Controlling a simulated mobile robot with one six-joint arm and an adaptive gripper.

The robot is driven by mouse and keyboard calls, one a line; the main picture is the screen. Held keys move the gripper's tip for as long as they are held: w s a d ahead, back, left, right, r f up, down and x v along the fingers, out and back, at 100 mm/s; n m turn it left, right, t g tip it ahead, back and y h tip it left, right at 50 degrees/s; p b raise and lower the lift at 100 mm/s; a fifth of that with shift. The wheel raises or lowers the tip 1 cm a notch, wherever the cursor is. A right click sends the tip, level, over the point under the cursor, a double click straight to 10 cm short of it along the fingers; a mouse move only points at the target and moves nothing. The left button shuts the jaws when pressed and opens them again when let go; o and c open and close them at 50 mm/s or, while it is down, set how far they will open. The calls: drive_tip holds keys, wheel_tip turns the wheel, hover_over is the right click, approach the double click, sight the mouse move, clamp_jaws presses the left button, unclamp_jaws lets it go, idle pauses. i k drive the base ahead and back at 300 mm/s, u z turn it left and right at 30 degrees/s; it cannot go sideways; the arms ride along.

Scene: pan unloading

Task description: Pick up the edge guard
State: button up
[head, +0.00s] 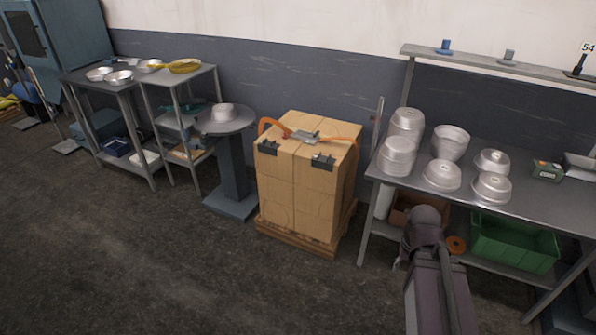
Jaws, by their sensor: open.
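Two black edge guards sit on the top front edge of a stack of cardboard boxes (300,195). The left edge guard (268,147) is near the front left corner, and the right edge guard (322,162) is nearer the front right corner. An orange strap (340,142) and a grey metal buckle or tool (304,137) lie on top of the boxes. My arm rises at the lower right. My gripper (399,264) shows only as a small part beside the arm, open, right of the boxes and apart from them. Its fingers are mostly hidden.
The boxes stand on a wooden pallet (290,238). A metal table (475,199) with several stacked pans is on the right, with a green crate (512,245) below. A round pedestal (232,170) and shelves (130,85) stand left. The floor in front is clear.

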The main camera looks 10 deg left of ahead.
sight(319, 161)
drive_tip(key=u, duration=0.2)
drive_tip(key=k, duration=0.75)
drive_tip(key=u, duration=0.75)
drive_tip(key=i, duration=1.6)
drive_tip(key=z, duration=0.35)
drive_tip(key=i, duration=0.8)
drive_tip(key=z, duration=0.45)
